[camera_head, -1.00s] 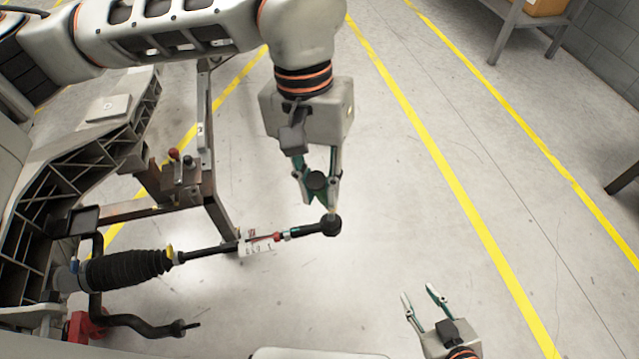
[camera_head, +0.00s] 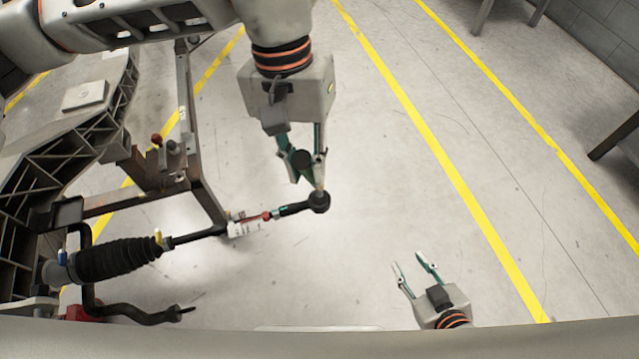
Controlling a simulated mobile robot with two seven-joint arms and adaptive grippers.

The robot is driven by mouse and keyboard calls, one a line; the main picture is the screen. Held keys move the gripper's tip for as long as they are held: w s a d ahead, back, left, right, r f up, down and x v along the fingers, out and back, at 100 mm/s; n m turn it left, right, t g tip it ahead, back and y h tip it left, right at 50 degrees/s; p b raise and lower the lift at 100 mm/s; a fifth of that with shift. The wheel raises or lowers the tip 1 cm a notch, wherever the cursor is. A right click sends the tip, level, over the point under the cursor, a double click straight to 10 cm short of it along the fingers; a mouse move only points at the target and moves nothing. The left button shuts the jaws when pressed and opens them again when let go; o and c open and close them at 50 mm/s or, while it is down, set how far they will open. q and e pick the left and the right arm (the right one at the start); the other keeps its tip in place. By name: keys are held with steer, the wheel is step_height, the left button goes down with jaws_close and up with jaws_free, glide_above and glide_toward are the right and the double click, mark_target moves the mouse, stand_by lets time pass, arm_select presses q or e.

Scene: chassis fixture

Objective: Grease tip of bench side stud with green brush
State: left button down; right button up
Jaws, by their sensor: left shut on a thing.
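My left gripper (camera_head: 305,170) comes down from the top and is shut on the green brush (camera_head: 306,174), which is mostly hidden between the fingers and a dark round part. The pale brush tip (camera_head: 319,188) points down at the black ball joint (camera_head: 319,203) at the outer end of the tie rod (camera_head: 292,209). The tip looks to be at or just above the top of the joint; I cannot tell whether it touches. The stud itself is too small to make out. My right gripper (camera_head: 415,272) is open and empty at the lower right, apart from the rod.
The black ribbed boot (camera_head: 118,258) and rod run from the chassis fixture (camera_head: 75,160) at the left. A brown metal stand (camera_head: 165,185) is beside it. A white tag (camera_head: 243,228) hangs at the rod. The floor (camera_head: 400,180) to the right is clear.

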steer(key=shift+s+f, duration=0.1)
steer(key=shift+s, duration=0.05)
arm_select(q)
steer(key=shift+f, duration=0.2)
arm_select(e)
steer(key=shift+s+d+f, duration=0.1)
steer(key=shift+s+f, duration=0.2)
steer(key=shift+s, duration=0.15)
arm_select(q)
steer(key=shift+a, duration=0.1)
arm_select(e)
steer(key=shift+w+r, duration=0.1)
arm_select(q)
steer(key=shift+s+a, duration=0.1)
steer(key=shift+a, duration=0.25)
arm_select(e)
steer(key=shift+w+r, duration=0.35)
steer(key=shift+w, duration=0.2)
arm_select(q)
steer(key=shift+d, duration=0.2)
arm_select(e)
steer(key=shift+s, duration=0.1)
arm_select(q)
steer(key=shift+w+d, duration=0.25)
steer(key=shift+d, duration=0.4)
arm_select(e)
steer(key=shift+s+f, duration=0.5)
steer(key=shift+s, duration=0.05)
steer(key=shift+w+r, duration=0.1)
steer(key=shift+w, duration=0.05)
